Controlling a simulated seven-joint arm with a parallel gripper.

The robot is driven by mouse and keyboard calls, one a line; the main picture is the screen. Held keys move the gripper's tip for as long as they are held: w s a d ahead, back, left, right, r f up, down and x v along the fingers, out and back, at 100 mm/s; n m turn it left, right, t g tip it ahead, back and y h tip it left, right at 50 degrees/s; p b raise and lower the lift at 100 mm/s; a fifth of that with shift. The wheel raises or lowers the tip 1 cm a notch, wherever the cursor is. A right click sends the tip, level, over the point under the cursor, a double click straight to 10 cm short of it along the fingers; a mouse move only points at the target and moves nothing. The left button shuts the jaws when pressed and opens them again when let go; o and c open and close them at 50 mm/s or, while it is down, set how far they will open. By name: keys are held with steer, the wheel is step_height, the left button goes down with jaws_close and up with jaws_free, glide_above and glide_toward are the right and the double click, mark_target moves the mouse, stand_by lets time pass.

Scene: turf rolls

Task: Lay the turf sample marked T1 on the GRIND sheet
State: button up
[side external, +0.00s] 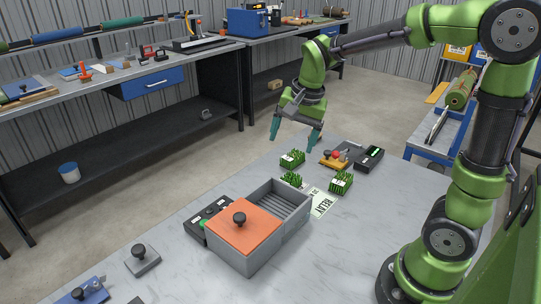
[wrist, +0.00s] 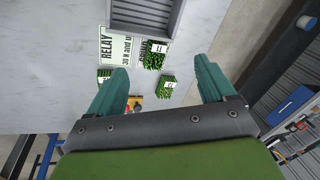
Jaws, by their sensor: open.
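Three green turf samples with white labels lie on the grey table. One (wrist: 155,62) is beside the grey box, at the edge of a partly hidden white sheet (wrist: 141,37); its upside-down label looks like T1, but is not certain. It also shows in the side view (side external: 291,181). A second (wrist: 168,92) lies nearer my gripper (wrist: 160,75), also in the side view (side external: 292,161). The third (side external: 341,184) is partly behind a finger in the wrist view. The hidden sheet's word cannot be read clearly. My gripper (side external: 295,136) is open and empty above the table.
A yellow tray with knobs (side external: 333,160) and a dark device (side external: 369,158) stand behind the samples.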

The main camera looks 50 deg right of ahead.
steer(key=s+a+r+n+t+y, duration=0.1)
steer(key=s+a+r+n+t, duration=0.1)
steer(key=s, duration=0.4)
steer(key=s+a+r+n+t, duration=0.1)
steer(key=s+a+n+t, duration=0.1)
steer(key=s+a+n, duration=0.3)
steer(key=shift+s+a+r+n+y, duration=0.2)
steer(key=shift+s+r+n+y, duration=0.2)
steer(key=shift+s+n, duration=0.6)
